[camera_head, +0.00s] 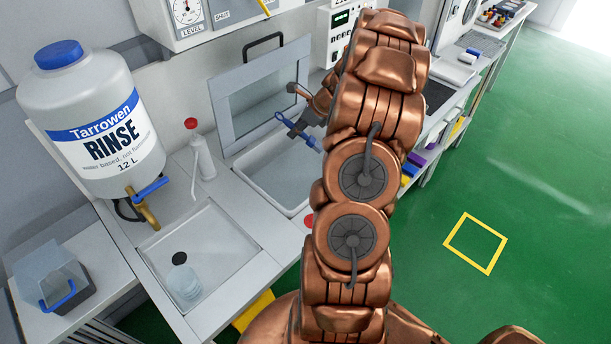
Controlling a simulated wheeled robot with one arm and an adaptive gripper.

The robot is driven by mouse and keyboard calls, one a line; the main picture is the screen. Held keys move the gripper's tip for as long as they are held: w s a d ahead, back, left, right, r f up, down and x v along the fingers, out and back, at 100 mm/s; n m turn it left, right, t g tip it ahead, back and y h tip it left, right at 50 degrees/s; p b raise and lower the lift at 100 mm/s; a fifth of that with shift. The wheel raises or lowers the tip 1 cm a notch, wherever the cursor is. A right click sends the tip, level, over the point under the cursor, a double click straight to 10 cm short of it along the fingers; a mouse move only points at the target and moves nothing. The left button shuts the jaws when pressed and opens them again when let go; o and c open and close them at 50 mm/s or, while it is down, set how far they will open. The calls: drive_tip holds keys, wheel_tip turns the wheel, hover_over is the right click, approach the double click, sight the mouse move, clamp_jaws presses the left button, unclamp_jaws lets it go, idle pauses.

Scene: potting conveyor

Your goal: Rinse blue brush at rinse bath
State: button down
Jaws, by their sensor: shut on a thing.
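My gripper (299,124) is shut on the blue brush (309,140), at the end of my copper arm. The brush is held slanting above a white basin (250,180) with a raised, clear-windowed lid (262,92) behind it. My arm hides part of the gripper and the basin's right side. I cannot tell whether the brush touches anything in the basin. A large bottle labelled "Tarrowen RINSE" (104,128) with a brass tap and blue lever stands at left. A shallow white sink (215,240) lies below its tap, with a clear jar (184,283) in it.
A white bottle with a red top (201,155) stands between the rinse bottle and the basin. A grey bin with a blue handle (65,285) is at lower left. Control boxes hang on the wall behind. The green floor at right is open, with a yellow square marking (475,243).

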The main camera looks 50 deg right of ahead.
sight(292, 123)
drive_tip(key=shift+r, duration=2)
